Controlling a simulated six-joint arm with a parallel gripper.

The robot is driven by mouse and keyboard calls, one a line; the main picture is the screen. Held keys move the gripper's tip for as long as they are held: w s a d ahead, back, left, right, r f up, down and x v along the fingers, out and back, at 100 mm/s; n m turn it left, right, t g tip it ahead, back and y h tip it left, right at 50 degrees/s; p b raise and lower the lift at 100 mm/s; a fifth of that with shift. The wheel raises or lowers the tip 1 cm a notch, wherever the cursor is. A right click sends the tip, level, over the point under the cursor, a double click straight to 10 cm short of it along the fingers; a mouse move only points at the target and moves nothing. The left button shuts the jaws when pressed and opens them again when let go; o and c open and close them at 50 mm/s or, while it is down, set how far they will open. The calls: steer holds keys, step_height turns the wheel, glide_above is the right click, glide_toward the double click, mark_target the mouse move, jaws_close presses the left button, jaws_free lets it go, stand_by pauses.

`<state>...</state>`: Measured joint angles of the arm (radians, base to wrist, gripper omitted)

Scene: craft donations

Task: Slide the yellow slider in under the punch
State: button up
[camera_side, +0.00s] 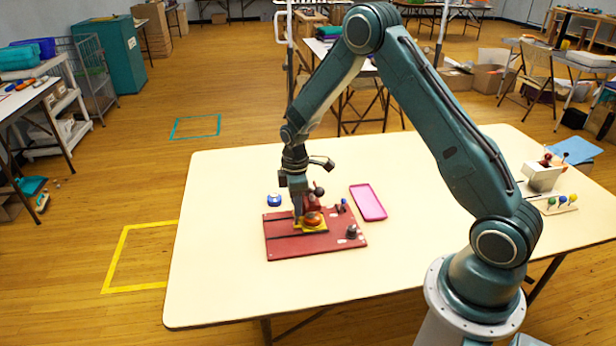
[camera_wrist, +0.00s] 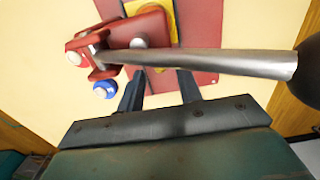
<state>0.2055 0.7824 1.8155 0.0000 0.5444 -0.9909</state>
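The yellow slider (camera_side: 322,228) lies on the red board (camera_side: 283,248), with an orange-red rounded piece (camera_side: 312,218) over its middle in the side view. In the wrist view the yellow slider (camera_wrist: 133,7) shows at the top, partly covered by the red punch (camera_wrist: 150,27). The punch's silver lever (camera_wrist: 200,63) crosses that view and ends in a black knob. My gripper (camera_side: 297,212) is low over the board, close to the slider's left side in the side view. In the wrist view its two dark fingers (camera_wrist: 160,78) are apart with nothing visibly between them. Contact with the slider cannot be told.
A blue round item (camera_side: 274,200) stands on the table just behind the board. A pink tray (camera_side: 368,202) lies to its right. A dark knob (camera_side: 352,231) stands on the board's right part. A white block (camera_side: 543,177) and colored balls are far right. The table's left and front are clear.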

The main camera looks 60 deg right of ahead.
steer(key=shift+r, duration=2.55)
